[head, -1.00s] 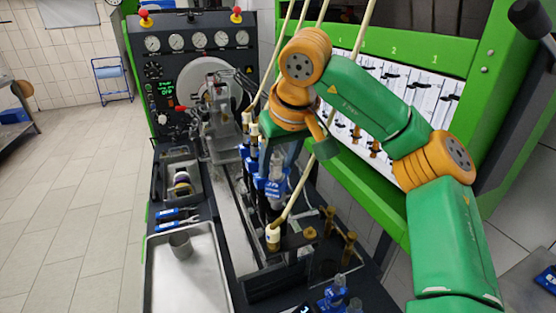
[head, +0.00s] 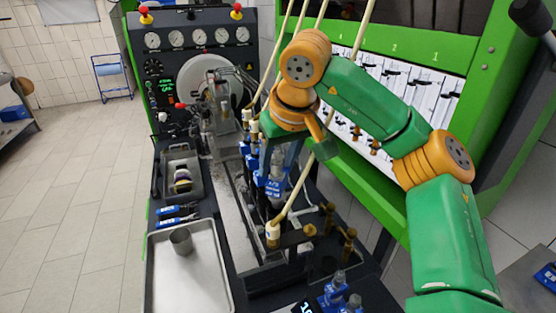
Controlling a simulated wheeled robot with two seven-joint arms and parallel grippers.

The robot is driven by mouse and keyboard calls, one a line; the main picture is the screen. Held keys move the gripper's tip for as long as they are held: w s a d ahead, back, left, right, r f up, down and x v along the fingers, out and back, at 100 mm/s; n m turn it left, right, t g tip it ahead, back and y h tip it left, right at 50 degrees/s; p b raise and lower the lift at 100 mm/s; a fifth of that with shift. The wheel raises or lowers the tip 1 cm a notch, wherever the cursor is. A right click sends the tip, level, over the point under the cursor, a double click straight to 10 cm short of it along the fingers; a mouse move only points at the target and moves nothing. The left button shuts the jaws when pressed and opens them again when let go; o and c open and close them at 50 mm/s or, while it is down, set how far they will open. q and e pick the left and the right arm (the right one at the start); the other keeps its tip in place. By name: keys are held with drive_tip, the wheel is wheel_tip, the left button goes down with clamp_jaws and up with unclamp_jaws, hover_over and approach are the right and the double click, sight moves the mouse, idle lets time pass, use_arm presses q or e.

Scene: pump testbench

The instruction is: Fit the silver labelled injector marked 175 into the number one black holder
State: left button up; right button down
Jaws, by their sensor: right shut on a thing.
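My right arm comes in from the right, and its gripper (head: 277,153) points down over the bench. The gripper is shut on a silver injector with a blue label (head: 271,188). The injector stands about upright over the row of black holders in the middle of the bench. The number on its label is too small to read surely. Its lower end is dark and hard to make out, so I cannot tell whether it sits in a holder. I cannot make out which holder is number one. My left gripper is not in view.
More blue-labelled injectors (head: 334,296) stand at the bottom right. A cream hose with a white end (head: 273,231) comes down close to the held injector. Brass fittings (head: 349,243) stand to the right. A metal tray (head: 190,275) with a grey cup (head: 181,241) lies at left.

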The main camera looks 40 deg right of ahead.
sight(279, 171)
wheel_tip(279, 171, down, 2)
drive_tip(key=shift+f+b, duration=0.1)
drive_tip(key=shift+b, duration=0.5)
drive_tip(key=shift+w, duration=0.1)
drive_tip(key=shift+p, duration=0.35)
idle(0.5)
drive_tip(key=shift+f, duration=0.5)
drive_tip(key=c, duration=0.6)
unclamp_jaws()
drive_tip(key=shift+o, duration=0.2)
